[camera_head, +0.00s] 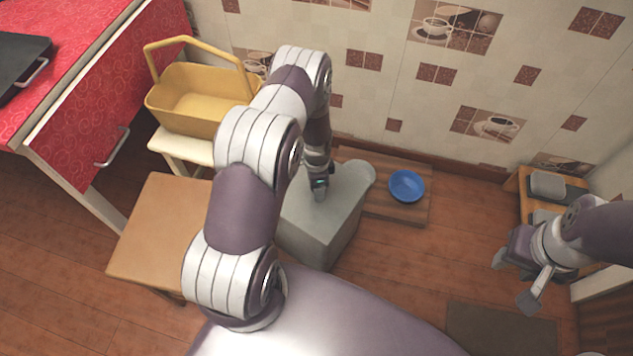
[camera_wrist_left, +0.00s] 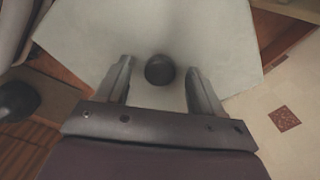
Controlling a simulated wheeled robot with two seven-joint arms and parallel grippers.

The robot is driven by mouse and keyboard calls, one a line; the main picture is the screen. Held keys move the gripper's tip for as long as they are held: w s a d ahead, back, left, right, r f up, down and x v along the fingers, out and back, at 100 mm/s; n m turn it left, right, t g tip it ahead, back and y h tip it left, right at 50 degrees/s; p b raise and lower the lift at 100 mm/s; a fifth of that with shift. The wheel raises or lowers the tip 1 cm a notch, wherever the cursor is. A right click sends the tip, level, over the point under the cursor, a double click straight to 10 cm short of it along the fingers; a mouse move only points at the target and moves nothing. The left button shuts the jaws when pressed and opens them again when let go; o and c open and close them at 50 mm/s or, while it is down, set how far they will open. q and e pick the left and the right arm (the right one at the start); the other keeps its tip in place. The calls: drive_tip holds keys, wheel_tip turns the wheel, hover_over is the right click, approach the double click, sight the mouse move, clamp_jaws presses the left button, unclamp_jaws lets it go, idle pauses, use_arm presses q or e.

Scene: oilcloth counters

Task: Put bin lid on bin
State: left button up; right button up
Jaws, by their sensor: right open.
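A grey bin (camera_head: 323,233) stands on the floor in the middle of the head view, partly hidden by my left arm. Its pale top, with a dark round knob (camera_wrist_left: 160,70), fills much of the left wrist view; I take this to be the lid (camera_wrist_left: 205,35), but cannot tell its seam with the bin. My left gripper (camera_head: 319,190) points down over the bin's top. In the wrist view its open fingers (camera_wrist_left: 160,78) stand on either side of the knob, with gaps visible. My right gripper (camera_head: 513,284) is open and empty at the right, away from the bin.
A blue bowl (camera_head: 406,186) sits on a low wooden board (camera_head: 415,214) by the wall. A yellow basket (camera_head: 180,105) stands on a white stool behind a brown wooden stool (camera_head: 160,235). A red counter (camera_head: 95,85) is at left. A dark mat (camera_head: 500,328) lies at lower right.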

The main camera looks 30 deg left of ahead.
use_arm(q)
wheel_tip(320, 180, up, 13)
drive_tip(key=p, duration=0.4)
drive_tip(key=shift+f, duration=0.2)
drive_tip(key=s+d+r+n, duration=0.45)
drive_tip(key=s+r, duration=0.25)
drive_tip(key=r, duration=0.3)
drive_tip(key=s+d+r+n, duration=0.3)
drive_tip(key=s+r+n, duration=0.35)
drive_tip(key=r, duration=0.35)
wheel_tip(320, 180, up, 27)
drive_tip(key=m+t+p, duration=0.1)
drive_tip(key=p, duration=2.4)
drive_tip(key=shift+d, duration=0.4)
